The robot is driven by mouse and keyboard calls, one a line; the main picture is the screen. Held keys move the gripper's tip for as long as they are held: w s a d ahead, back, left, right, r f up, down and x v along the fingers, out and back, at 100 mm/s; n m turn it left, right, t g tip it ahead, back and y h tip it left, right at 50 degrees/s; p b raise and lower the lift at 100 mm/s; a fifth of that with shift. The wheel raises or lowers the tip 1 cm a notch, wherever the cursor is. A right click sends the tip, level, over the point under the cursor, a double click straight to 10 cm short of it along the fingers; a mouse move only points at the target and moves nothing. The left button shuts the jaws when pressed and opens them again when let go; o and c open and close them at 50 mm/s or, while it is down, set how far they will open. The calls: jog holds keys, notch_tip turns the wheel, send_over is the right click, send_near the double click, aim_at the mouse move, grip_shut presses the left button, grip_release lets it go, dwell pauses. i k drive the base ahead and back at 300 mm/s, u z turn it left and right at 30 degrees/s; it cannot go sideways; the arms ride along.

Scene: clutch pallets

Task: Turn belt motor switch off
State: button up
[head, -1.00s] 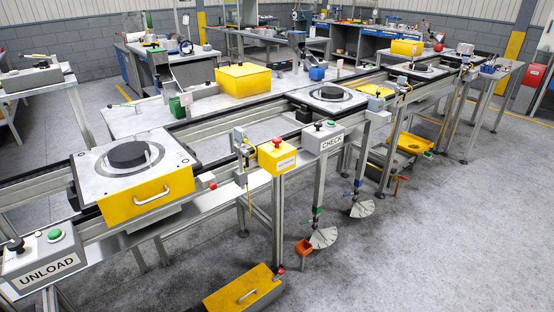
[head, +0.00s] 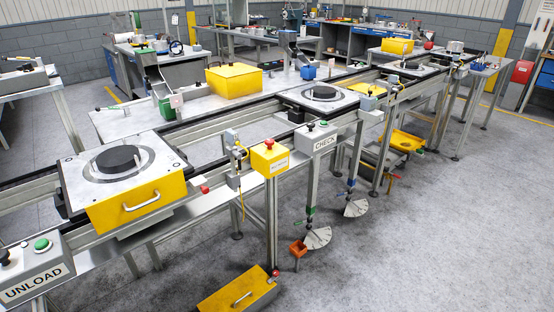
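I cannot tell which control is the belt motor switch, as no readable label names it. A yellow box with a red button (head: 269,156) stands on a post at the front of the conveyor; its small label is too small to read. A grey UNLOAD box (head: 36,270) with a black knob and a green button is at the lower left. A grey CHECK box (head: 318,138) with similar controls is mounted beyond the yellow box. My gripper is not in view.
The conveyor (head: 200,170) runs from lower left to upper right, carrying pallets with dark discs. A red cabinet (head: 522,86) stands far right. The right floor is clear.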

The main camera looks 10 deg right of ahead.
aim_at(269, 142)
jog(key=u, duration=0.05)
jog(key=i, duration=1)
jog(key=z, duration=0.05)
